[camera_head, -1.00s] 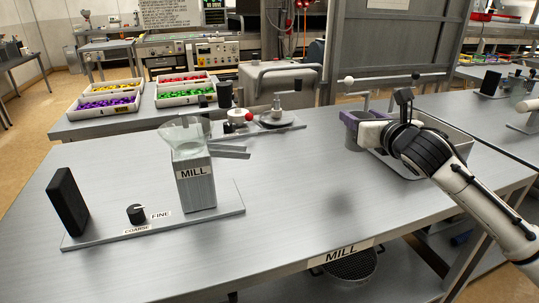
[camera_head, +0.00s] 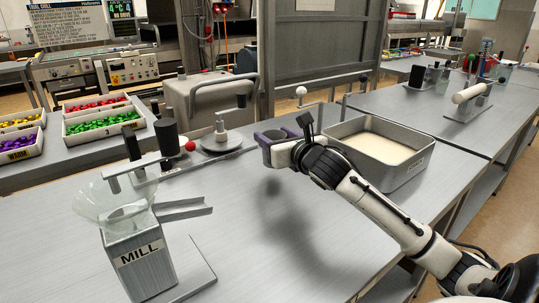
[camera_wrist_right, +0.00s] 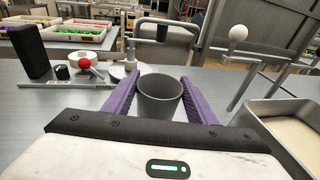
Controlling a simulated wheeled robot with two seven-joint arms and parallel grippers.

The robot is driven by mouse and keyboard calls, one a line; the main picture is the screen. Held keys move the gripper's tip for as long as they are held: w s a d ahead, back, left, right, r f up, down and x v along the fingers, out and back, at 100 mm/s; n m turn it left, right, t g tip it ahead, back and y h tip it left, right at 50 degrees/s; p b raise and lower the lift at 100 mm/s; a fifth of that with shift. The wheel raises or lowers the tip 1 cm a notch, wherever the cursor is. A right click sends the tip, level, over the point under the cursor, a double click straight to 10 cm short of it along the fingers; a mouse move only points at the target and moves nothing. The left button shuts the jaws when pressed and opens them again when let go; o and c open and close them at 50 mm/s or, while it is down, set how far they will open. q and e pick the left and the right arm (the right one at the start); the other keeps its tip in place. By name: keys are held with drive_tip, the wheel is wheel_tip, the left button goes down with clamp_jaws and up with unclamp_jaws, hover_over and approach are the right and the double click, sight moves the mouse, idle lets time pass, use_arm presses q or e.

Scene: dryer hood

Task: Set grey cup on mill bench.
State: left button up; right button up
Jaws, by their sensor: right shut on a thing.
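The grey cup (camera_wrist_right: 160,96) sits between the two purple fingers of my right gripper (camera_wrist_right: 161,98), which is shut on it. The cup is upright with its open top facing up. In the head view my right gripper (camera_head: 279,141) holds the cup (camera_head: 283,154) over the mill bench (camera_head: 330,225), left of the metal tray. A soft shadow on the bench below suggests that it is above the surface. The mill (camera_head: 138,258) with its clear hopper stands at the lower left. My left gripper is not in view.
A metal tray (camera_head: 424,160) with pale contents stands right of the gripper. A post with a white ball (camera_head: 301,91) is behind it. A small scale-like stand (camera_head: 221,140) and red-knobbed device (camera_head: 190,146) are behind left. The bench's front middle is clear.

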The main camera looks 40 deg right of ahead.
drive_tip(key=shift+f, duration=1.95)
drive_tip(key=shift+f, duration=0.15)
drive_tip(key=o, duration=1.2)
drive_tip(key=v, duration=1.2)
drive_tip(key=shift+a+r, duration=0.1)
drive_tip(key=shift+r, duration=0.1)
